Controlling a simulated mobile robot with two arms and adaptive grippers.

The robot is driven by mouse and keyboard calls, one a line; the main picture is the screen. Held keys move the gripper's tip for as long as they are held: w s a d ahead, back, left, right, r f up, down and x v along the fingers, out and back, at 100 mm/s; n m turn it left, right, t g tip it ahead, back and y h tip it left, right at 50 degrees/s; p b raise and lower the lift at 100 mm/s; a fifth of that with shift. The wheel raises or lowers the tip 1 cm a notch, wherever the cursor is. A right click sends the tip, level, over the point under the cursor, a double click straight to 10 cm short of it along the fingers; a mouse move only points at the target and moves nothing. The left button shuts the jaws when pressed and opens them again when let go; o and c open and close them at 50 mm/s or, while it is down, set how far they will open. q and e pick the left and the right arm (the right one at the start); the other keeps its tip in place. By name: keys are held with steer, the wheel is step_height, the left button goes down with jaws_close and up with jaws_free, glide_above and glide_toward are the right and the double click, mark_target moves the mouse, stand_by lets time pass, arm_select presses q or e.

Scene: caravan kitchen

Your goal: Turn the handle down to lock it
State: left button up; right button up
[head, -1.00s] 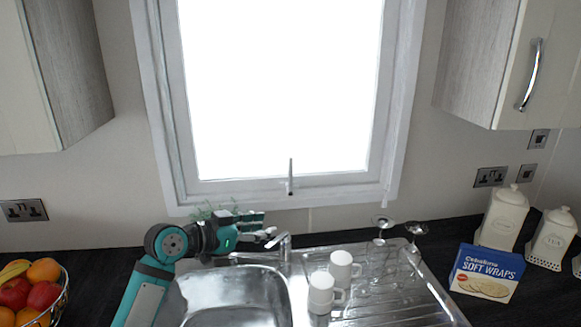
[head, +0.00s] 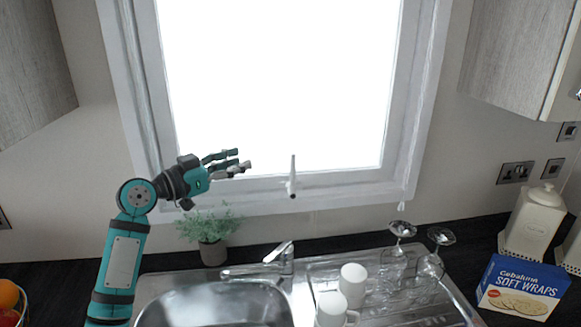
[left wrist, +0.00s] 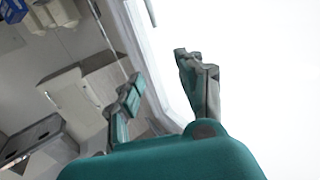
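The window handle (head: 292,177) is a slim white lever at the bottom middle of the window frame (head: 340,190). It points straight up in the head view. My left gripper (head: 243,166) is left of the handle and a little above its base, apart from it, with its fingers pointing right. Its fingers are spread with nothing between them. In the left wrist view the two fingers of the gripper (left wrist: 160,85) stand apart, with the bright window behind one of them. My right gripper is not in view.
Below are a metal sink (head: 215,305), a tap (head: 280,262) and a potted plant (head: 212,240). White mugs (head: 352,280) and upturned glasses (head: 400,250) stand on the drainer. A blue wraps box (head: 522,287) is at the right. The space between gripper and handle looks clear.

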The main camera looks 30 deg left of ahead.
arm_select(q)
step_height(320, 180, down, 5)
steer(key=b, duration=0.4)
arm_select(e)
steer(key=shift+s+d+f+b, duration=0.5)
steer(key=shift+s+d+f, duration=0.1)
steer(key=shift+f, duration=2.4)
arm_select(q)
steer(key=p, duration=0.6)
glide_above(294, 191)
steer(key=a, duration=0.1)
steer(key=shift+s+f, duration=0.1)
steer(key=shift+f, duration=0.35)
steer(key=shift+w+d+f, duration=0.1)
steer(key=shift+w+d, duration=0.05)
steer(key=shift+w, duration=0.25)
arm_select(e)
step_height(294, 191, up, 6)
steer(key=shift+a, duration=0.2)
arm_select(q)
jaws_close()
steer(key=shift+w+f, duration=0.15)
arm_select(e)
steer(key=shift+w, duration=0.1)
